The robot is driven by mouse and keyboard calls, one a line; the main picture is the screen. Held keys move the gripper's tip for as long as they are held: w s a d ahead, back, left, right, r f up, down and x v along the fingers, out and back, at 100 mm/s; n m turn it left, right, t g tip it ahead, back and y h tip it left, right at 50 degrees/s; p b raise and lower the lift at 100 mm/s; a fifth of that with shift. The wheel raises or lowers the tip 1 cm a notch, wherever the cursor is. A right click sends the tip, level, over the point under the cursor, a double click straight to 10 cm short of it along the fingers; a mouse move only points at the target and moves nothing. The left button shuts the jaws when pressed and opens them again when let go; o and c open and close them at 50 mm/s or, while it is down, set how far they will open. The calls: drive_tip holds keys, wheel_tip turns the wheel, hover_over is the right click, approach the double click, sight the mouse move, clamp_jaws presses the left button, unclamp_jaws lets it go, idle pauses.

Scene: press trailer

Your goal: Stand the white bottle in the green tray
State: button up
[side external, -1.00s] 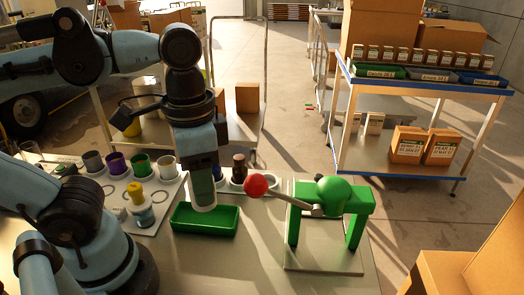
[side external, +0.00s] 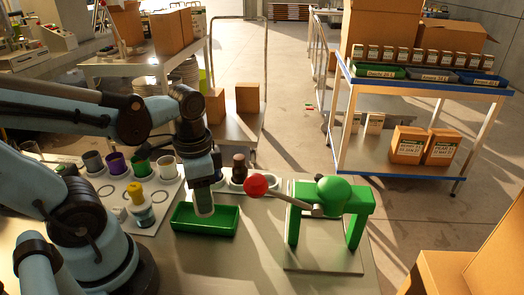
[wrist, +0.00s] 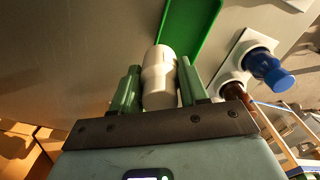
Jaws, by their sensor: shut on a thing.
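The white bottle (wrist: 160,78) is held between the two green fingers of my gripper (wrist: 160,88) in the wrist view. In the side external view, my gripper (side external: 205,185) points down over the green tray (side external: 190,228), with the bottle (side external: 204,206) below the fingers, slightly tilted. The bottle's lower end overlaps the tray in the picture; I cannot tell whether it touches the tray floor. The tray also shows in the wrist view (wrist: 192,30), beyond the bottle.
A green press with a red-knobbed lever (side external: 256,186) stands right of the tray. A white rack with several coloured cups (side external: 115,162) and a yellow-capped bottle (side external: 138,205) is at left. Brown (side external: 239,168) and blue-capped (wrist: 272,72) bottles stand behind the tray. The front table is clear.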

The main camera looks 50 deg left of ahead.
drive_tip(key=a+f, duration=0.1)
drive_tip(key=w+a, duration=0.1)
drive_tip(key=shift+a+f, duration=0.4)
drive_tip(key=shift+f, duration=2.05)
drive_tip(key=shift+f, duration=0.1)
drive_tip(key=o, duration=1.2)
drive_tip(key=shift+r, duration=6)
drive_tip(key=w+d+n+t, duration=0.1)
drive_tip(key=w+t, duration=0.1)
drive_tip(key=w+d+n+t, duration=0.1)
drive_tip(key=w+t, duration=0.1)
drive_tip(key=w+d+f+n+t, duration=0.1)
drive_tip(key=w+d+t, duration=0.1)
drive_tip(key=w+t, duration=0.1)
drive_tip(key=shift+d+n, duration=0.1)
drive_tip(key=shift+n, duration=0.2)
